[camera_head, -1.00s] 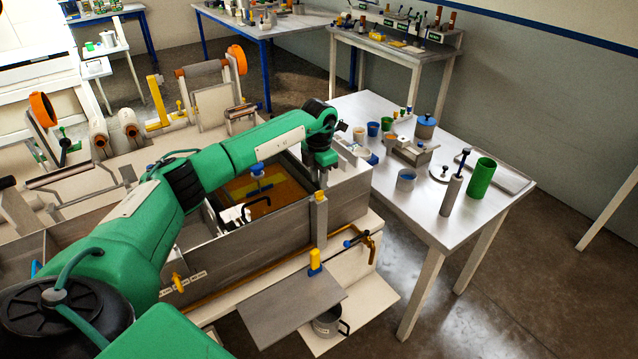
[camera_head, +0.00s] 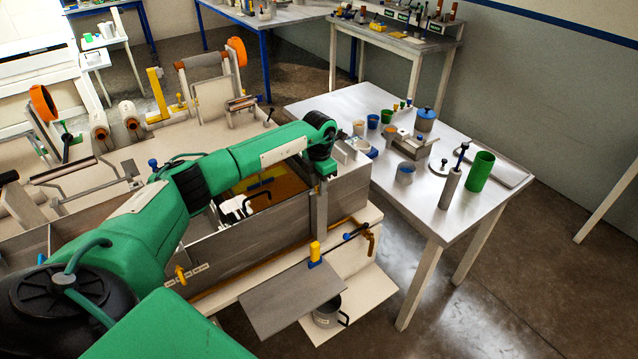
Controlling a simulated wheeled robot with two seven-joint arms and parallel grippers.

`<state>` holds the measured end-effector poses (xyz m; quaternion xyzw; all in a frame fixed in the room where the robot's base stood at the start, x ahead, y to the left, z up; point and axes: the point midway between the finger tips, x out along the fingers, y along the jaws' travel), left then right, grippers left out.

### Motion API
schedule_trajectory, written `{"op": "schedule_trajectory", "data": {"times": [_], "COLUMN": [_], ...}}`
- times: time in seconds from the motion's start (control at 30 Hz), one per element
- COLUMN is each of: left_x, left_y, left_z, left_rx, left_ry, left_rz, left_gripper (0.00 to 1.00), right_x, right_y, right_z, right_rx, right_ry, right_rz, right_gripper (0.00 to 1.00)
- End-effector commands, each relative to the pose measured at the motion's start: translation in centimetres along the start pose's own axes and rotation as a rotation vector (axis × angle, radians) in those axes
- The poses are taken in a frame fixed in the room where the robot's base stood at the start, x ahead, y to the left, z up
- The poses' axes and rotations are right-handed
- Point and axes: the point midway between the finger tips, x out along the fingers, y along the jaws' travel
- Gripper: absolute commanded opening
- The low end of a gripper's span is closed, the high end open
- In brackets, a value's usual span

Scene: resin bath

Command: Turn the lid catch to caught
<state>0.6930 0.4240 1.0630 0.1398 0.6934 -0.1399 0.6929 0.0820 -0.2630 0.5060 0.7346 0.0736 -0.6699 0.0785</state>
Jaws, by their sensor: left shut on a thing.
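My left arm reaches in from the left, across the open resin bath (camera_head: 265,238). My left gripper (camera_head: 319,190) points down at the front right corner of the bath, at the top of a grey corner post (camera_head: 319,218). It is shut on the small yellow-topped piece there, which I take to be the lid catch. Wrist and fingers hide that piece, so I cannot see which way it is turned. Amber resin (camera_head: 266,184) shows inside the bath behind my forearm. My right gripper is out of view.
A yellow knob on a blue base (camera_head: 315,252) stands at a grey plate (camera_head: 292,298) in front. A metal table (camera_head: 425,205) with cups and a green cylinder (camera_head: 480,171) stands to the right.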

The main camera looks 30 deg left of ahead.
Motion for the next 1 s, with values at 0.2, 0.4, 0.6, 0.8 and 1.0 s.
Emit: {"op": "schedule_trajectory", "data": {"times": [0.2, 0.4, 0.6, 0.8, 1.0], "left_x": [0.2, 0.4, 0.4, 0.4, 0.2], "left_y": [0.1, 0.1, 0.1, 0.1, 0.1], "left_z": [0.1, 0.1, 0.1, 0.1, 0.1], "left_rx": [0.057, 0.186, 0.369, 0.559, 0.749], "left_ry": [-0.003, -0.003, -0.004, -0.004, -0.003], "left_rz": [0.001, 0.002, 0.004, 0.004, 0.004], "left_gripper": [0.02, 0.02, 0.02, 0.02, 0.02], "right_x": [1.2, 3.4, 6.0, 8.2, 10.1], "right_y": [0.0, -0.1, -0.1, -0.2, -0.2], "right_z": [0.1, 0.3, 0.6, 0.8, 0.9], "right_rx": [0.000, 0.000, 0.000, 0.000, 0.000], "right_ry": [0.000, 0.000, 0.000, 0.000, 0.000], "right_rz": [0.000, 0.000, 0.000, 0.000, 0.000], "right_gripper": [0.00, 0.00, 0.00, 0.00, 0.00]}}
